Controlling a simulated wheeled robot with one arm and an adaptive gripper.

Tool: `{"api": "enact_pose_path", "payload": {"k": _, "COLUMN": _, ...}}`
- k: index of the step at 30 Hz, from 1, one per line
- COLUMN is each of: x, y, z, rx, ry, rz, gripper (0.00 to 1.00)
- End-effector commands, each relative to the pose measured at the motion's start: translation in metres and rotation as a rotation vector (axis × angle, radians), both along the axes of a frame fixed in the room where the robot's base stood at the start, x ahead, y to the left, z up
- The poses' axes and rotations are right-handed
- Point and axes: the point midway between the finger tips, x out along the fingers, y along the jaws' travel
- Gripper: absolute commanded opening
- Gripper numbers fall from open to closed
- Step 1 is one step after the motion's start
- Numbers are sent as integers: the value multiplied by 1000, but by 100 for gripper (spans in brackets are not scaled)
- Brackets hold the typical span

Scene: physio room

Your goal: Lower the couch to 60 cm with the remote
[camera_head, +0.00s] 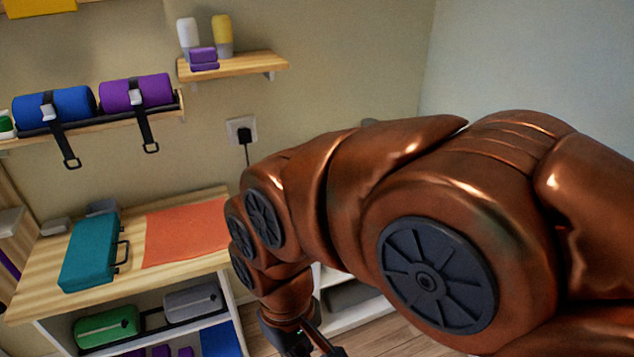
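My copper-coloured arm fills the right half of the head view and reaches down to the lower middle. My gripper (318,342) shows only in part at the bottom edge, as dark pieces cut off by the frame. I cannot tell whether it is open or shut, or whether it holds anything. I cannot make out the couch or the remote in this view. My arm hides much of the floor and the wall on the right.
A wooden-topped cabinet (130,285) at the left bears a teal case (90,250) and an orange mat (187,232). Its shelf holds a green case (106,326) and a grey one (192,302). Wall shelves hold a blue roll (55,108), a purple roll (136,92) and bottles (222,36).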

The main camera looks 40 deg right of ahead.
Motion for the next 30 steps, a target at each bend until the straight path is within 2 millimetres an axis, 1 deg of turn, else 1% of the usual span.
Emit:
{"api": "enact_pose_path", "payload": {"k": 2, "x": 0, "y": 0, "z": 0, "rx": 1, "ry": 0, "rz": -1, "gripper": 0}}
{"api": "enact_pose_path", "payload": {"k": 5, "x": 6, "y": 2, "z": 2, "rx": 12, "ry": -4, "rz": -24, "gripper": 0}}
{"api": "enact_pose_path", "payload": {"k": 8, "x": 23, "y": 8, "z": 7, "rx": 42, "ry": -18, "rz": -88, "gripper": 0}}
{"api": "enact_pose_path", "payload": {"k": 11, "x": 55, "y": 18, "z": 16, "rx": 92, "ry": -49, "rz": -199, "gripper": 0}}
{"api": "enact_pose_path", "payload": {"k": 12, "x": 70, "y": 20, "z": 19, "rx": 116, "ry": -63, "rz": -253, "gripper": 0}}
{"api": "enact_pose_path", "payload": {"k": 14, "x": 93, "y": 21, "z": 24, "rx": 152, "ry": -82, "rz": -340, "gripper": 0}}
{"api": "enact_pose_path", "payload": {"k": 17, "x": 136, "y": 18, "z": 33, "rx": 214, "ry": -122, "rz": -491, "gripper": 0}}
{"api": "enact_pose_path", "payload": {"k": 18, "x": 152, "y": 15, "z": 36, "rx": 238, "ry": -135, "rz": -553, "gripper": 0}}
{"api": "enact_pose_path", "payload": {"k": 20, "x": 176, "y": 9, "z": 40, "rx": 273, "ry": -152, "rz": -647, "gripper": 0}}
{"api": "enact_pose_path", "payload": {"k": 21, "x": 193, "y": 3, "z": 43, "rx": 297, "ry": -168, "rz": -710, "gripper": 0}}
{"api": "enact_pose_path", "payload": {"k": 23, "x": 218, "y": -8, "z": 47, "rx": 330, "ry": -190, "rz": -807, "gripper": 0}}
{"api": "enact_pose_path", "payload": {"k": 24, "x": 234, "y": -17, "z": 50, "rx": 352, "ry": -204, "rz": -872, "gripper": 0}}
{"api": "enact_pose_path", "payload": {"k": 26, "x": 257, "y": -33, "z": 53, "rx": 384, "ry": -222, "rz": -973, "gripper": 0}}
{"api": "enact_pose_path", "payload": {"k": 27, "x": 272, "y": -44, "z": 55, "rx": 405, "ry": -237, "rz": -1040, "gripper": 0}}
{"api": "enact_pose_path", "payload": {"k": 29, "x": 294, "y": -64, "z": 58, "rx": 436, "ry": -258, "rz": -1141, "gripper": 0}}
{"api": "enact_pose_path", "payload": {"k": 30, "x": 307, "y": -79, "z": 59, "rx": 457, "ry": -271, "rz": -1209, "gripper": 0}}
